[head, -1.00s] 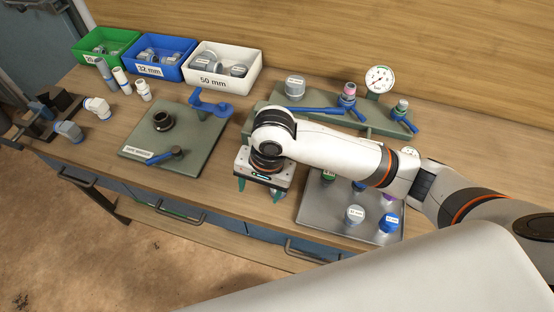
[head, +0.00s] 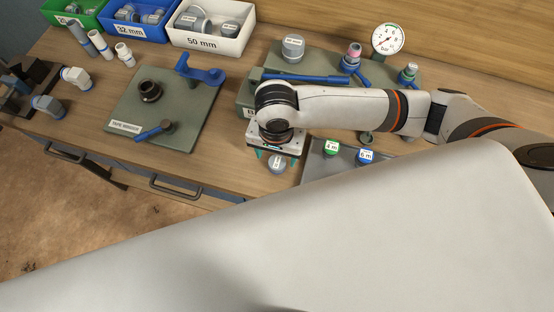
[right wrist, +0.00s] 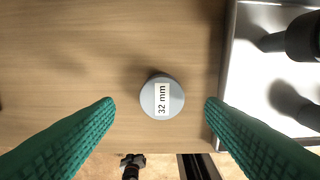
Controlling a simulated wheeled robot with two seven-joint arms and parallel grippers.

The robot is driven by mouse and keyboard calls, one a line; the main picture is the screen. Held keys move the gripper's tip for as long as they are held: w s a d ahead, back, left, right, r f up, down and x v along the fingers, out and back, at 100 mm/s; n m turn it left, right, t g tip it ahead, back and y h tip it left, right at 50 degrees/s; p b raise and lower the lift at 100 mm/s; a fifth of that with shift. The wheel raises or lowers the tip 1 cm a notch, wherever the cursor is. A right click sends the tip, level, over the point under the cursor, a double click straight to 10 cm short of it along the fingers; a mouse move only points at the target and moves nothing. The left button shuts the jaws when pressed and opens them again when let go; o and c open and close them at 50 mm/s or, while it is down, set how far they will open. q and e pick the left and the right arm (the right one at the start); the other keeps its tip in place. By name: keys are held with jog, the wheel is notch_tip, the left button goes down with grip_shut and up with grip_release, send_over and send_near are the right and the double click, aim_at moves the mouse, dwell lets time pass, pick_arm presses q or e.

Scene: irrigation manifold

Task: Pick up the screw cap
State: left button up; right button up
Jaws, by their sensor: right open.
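The screw cap (right wrist: 162,97) is a round grey cap with a white "32 mm" label on top. It sits on the bare wooden bench, left of the metal tray in the right wrist view. It also shows in the head view (head: 278,164), just below my right gripper (head: 277,156). In the right wrist view the green fingers of my right gripper (right wrist: 158,112) are open, one on each side of the cap with gaps between. The cap stands apart from both fingers. My left gripper is not in view.
The metal tray (right wrist: 232,70) lies close to the right finger, with dark-looking items on it. In the head view green and blue labelled caps (head: 364,157) stand on it. A green tape-wrapper board (head: 190,112) lies to the left. A pressure gauge (head: 388,40) stands at the back.

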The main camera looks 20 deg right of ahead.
aim_at(277, 162)
notch_tip(277, 162, down, 4)
jog(key=shift+s+d+r, duration=0.1)
jog(key=shift+r, duration=0.15)
jog(key=shift+f, duration=0.2)
jog(key=c, duration=1.1)
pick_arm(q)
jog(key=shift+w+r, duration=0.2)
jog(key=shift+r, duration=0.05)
pick_arm(e)
jog(key=shift+r, duration=0.15)
